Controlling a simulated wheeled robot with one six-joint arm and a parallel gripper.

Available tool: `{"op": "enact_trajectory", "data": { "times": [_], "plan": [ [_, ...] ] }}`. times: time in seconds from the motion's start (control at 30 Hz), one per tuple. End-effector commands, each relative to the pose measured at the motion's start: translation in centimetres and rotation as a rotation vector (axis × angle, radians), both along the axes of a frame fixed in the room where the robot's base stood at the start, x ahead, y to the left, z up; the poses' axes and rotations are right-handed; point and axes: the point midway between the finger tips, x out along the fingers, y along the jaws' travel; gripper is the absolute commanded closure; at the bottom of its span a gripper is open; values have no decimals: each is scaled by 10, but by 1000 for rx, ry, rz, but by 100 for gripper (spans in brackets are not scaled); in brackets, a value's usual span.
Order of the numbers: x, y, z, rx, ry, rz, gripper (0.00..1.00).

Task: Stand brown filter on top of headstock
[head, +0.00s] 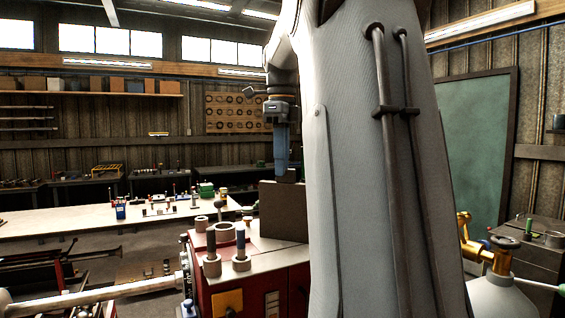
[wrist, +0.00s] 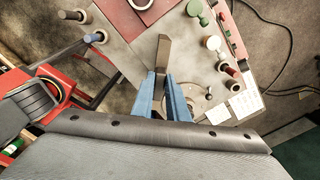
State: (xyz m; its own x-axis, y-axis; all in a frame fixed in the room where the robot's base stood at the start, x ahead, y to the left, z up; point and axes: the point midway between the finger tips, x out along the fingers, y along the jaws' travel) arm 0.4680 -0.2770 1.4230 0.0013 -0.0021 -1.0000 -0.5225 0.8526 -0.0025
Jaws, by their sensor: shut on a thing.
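The brown filter (head: 283,212) is a flat, dark brown slab, upright over the grey top of the red headstock (head: 262,262). My gripper (head: 282,166), with blue fingers, points down and is shut on the filter's upper edge. In the wrist view the filter (wrist: 163,52) shows edge-on as a narrow strip between the blue fingers (wrist: 166,92). The headstock's grey top (wrist: 120,42) lies below it. The filter's lower edge seems to meet the headstock top, but I cannot tell whether it touches. My arm hides the right side of the headstock.
A white workbench (head: 70,222) with small items is behind. Brass valve fittings (head: 503,255) stand at right.

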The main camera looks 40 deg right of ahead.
Motion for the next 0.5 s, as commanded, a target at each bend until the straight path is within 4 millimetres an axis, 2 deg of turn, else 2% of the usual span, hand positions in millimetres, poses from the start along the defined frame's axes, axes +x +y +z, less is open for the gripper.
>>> {"op": "enact_trajectory", "data": {
  "times": [0.03,0.07,0.13,0.5],
  "plan": [
    [0,0,-2,0,0,0,100],
    [0,0,-1,0,0,0,81],
    [0,0,-1,0,0,0,70],
    [0,0,2,0,0,0,68]
  ]
}}
